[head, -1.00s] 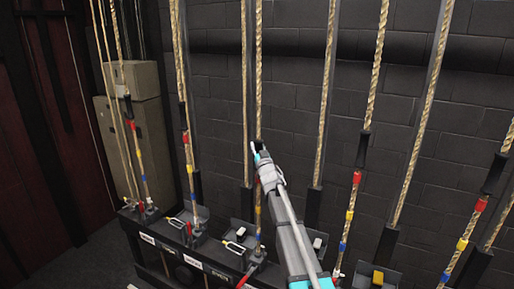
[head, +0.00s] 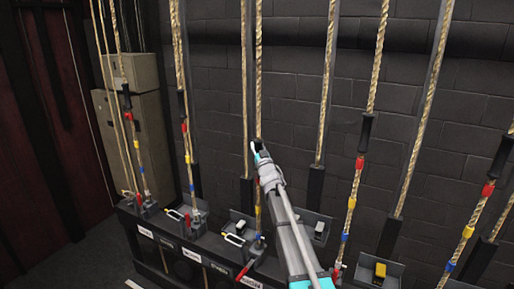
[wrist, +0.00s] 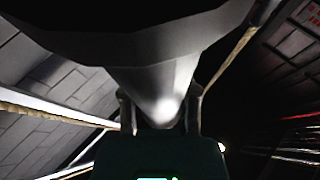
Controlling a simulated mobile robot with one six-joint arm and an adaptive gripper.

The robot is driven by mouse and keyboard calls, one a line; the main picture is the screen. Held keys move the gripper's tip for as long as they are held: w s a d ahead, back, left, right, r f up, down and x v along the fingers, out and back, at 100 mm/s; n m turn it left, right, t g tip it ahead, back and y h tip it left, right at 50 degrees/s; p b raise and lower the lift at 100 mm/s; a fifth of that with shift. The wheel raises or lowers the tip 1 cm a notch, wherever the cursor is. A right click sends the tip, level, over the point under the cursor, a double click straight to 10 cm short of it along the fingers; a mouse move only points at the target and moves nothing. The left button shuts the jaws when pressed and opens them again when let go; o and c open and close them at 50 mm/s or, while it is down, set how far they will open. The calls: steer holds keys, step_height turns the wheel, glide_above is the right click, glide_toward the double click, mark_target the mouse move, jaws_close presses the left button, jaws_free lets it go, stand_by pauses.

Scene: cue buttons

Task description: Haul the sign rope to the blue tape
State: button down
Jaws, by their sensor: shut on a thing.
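My gripper (head: 257,152) is shut on a tan rope (head: 259,75) at a dark section, near the middle of the head view. My arm hides part of the rope below. I cannot read which label is the sign line's.
Several other ropes with red, yellow and blue tape hang on both sides, such as one at right (head: 351,205). A black rail (head: 170,260) with levers and labels runs below. Beige cabinets (head: 135,120) stand at left, with a dark block wall behind.

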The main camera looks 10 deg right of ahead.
mark_target(257, 106)
steer(key=c, duration=0.6)
jaws_free()
steer(key=shift+r, duration=0.25)
step_height(257, 106, up, 17)
steer(key=p, duration=1.7)
steer(key=shift+f, duration=0.15)
steer(key=b+v, duration=0.6)
steer(key=v, duration=0.8)
steer(key=shift+s+d+f+m+g+h+b, duration=0.75)
steer(key=shift+s+f+g+b, duration=1.4)
steer(key=shift+f, duration=3.4)
steer(key=shift+s+d+f+m+g+h+b, duration=0.4)
steer(key=shift+s+f+g+h+b, duration=0.95)
steer(key=shift+f+b, duration=2.8)
steer(key=shift+s+d+f+m+g+h+b, duration=0.4)
steer(key=shift+s+f+m+g+h+b, duration=1.05)
steer(key=shift+f, duration=5.45)
steer(key=shift+s+n+g+y+p, duration=0.3)
steer(key=shift+n+g+y, duration=0.35)
steer(key=shift+n, duration=0.15)
